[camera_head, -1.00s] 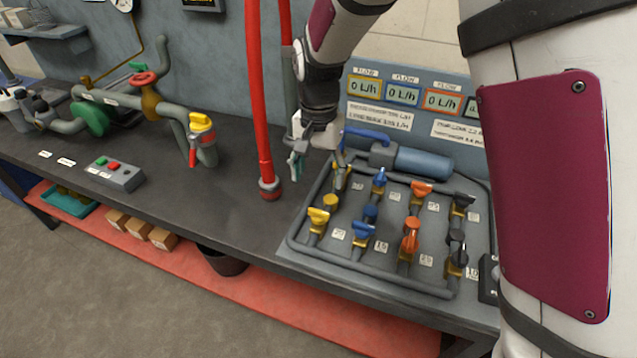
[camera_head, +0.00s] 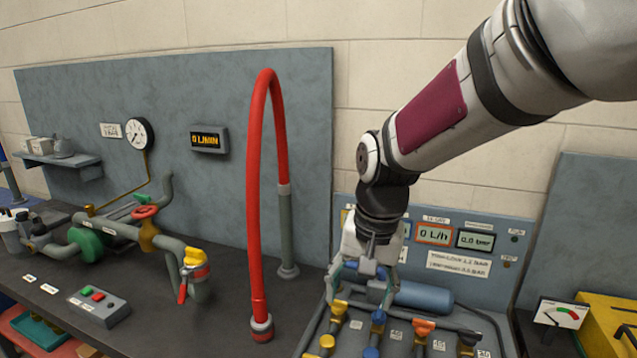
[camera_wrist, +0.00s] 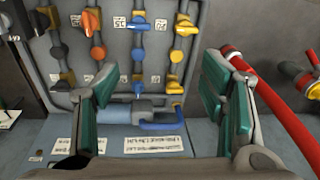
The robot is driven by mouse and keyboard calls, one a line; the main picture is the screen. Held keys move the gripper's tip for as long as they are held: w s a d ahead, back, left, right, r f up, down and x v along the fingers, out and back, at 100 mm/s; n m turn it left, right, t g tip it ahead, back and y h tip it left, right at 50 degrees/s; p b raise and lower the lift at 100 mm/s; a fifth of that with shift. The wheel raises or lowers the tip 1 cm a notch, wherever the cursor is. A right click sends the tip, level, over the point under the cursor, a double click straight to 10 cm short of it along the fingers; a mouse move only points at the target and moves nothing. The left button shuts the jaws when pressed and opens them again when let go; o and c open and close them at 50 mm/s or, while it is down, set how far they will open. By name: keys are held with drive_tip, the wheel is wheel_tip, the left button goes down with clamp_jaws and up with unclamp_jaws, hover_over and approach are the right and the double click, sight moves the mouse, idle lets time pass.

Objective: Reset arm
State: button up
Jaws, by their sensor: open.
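My gripper (camera_head: 362,288) is open and empty. In the head view it points down over the back left part of the valve board (camera_head: 350,340), in front of the blue motor (camera_head: 425,296). In the wrist view its green-padded fingers (camera_wrist: 168,100) stand wide apart, with nothing between them but the board behind. The board's yellow (camera_wrist: 183,28), blue (camera_wrist: 137,22), orange (camera_wrist: 97,53) and black (camera_wrist: 57,53) valve handles show in the wrist view. The blue motor also shows there (camera_wrist: 115,112), with a blue pipe end (camera_wrist: 165,126).
A red hose (camera_head: 254,200) arches up just left of my gripper. A button box (camera_head: 98,306) and green and red valve pipework stand at left.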

drive_tip(key=s+d+r+n+t, duration=0.1)
drive_tip(key=s+d+r, duration=0.1)
drive_tip(key=s+d, duration=0.2)
drive_tip(key=s+d+r+n+t, duration=0.1)
drive_tip(key=s+d+r, duration=0.2)
drive_tip(key=s, duration=0.5)
drive_tip(key=s+d+r+n+t+h, duration=0.1)
drive_tip(key=s+d+r, duration=0.1)
drive_tip(key=s+d, duration=0.3)
drive_tip(key=shift+s+d+r+t, duration=0.15)
drive_tip(key=shift+s+r+t, duration=0.2)
drive_tip(key=shift+s, duration=0.65)
drive_tip(key=shift+f, duration=0.1)
